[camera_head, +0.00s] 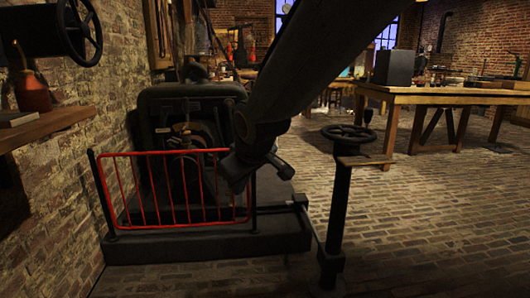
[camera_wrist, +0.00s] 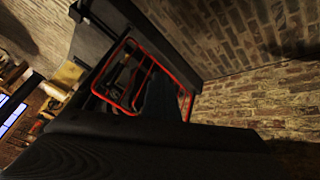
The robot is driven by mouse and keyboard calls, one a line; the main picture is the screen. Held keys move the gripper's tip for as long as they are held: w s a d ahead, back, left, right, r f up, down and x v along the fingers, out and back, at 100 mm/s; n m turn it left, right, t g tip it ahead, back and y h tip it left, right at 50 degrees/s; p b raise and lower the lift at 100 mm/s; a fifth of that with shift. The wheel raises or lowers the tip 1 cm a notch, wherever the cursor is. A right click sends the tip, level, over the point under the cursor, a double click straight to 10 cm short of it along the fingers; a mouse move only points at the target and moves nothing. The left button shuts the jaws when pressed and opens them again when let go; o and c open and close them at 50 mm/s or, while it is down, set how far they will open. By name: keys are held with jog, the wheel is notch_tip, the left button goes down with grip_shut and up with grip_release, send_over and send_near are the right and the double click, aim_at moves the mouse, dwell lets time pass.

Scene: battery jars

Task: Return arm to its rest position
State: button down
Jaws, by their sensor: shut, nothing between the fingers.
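My arm reaches down from the top of the head view, dark against the room. My gripper (camera_head: 238,174) is at its lower end, in front of the red railing and the dark machine. It is shut and holds nothing; its fingers are hard to make out in the shadow. In the wrist view a dark part of my own arm fills the lower foreground, and the red railing shows beyond it, tilted. No battery jar can be made out in either view.
A red railing (camera_head: 178,153) fences a dark machine (camera_head: 160,110) on a low plinth (camera_head: 205,243). A handwheel post (camera_head: 340,200) stands close on the right. A wooden workbench (camera_head: 450,97) carries a dark box (camera_head: 394,67). A wall shelf (camera_head: 50,127) juts out at left. Brick floor lies open at lower right.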

jog(key=s+d+f+m+g, duration=0.1)
jog(key=s+d+f+g, duration=0.1)
jog(key=s, duration=0.8)
jog(key=s+d+f+m+g, duration=0.1)
jog(key=s+d+m+g, duration=0.15)
jog(key=s, duration=0.85)
jog(key=s+d+f+g, duration=0.1)
jog(key=s+f+g, duration=0.1)
jog(key=s, duration=0.8)
jog(key=d+r+m+h+p, duration=0.1)
jog(key=d+r+m+p, duration=0.2)
jog(key=d+r+p, duration=0.7)
jog(key=d+r+m+h+p, duration=0.1)
jog(key=d+r+m+p, duration=0.2)
jog(key=d+r+p, duration=0.7)
jog(key=shift+r+h+p, duration=0.4)
jog(key=shift+r+p, duration=2.45)
jog(key=shift+p, duration=4.4)
jog(key=shift+s+d, duration=0.1)
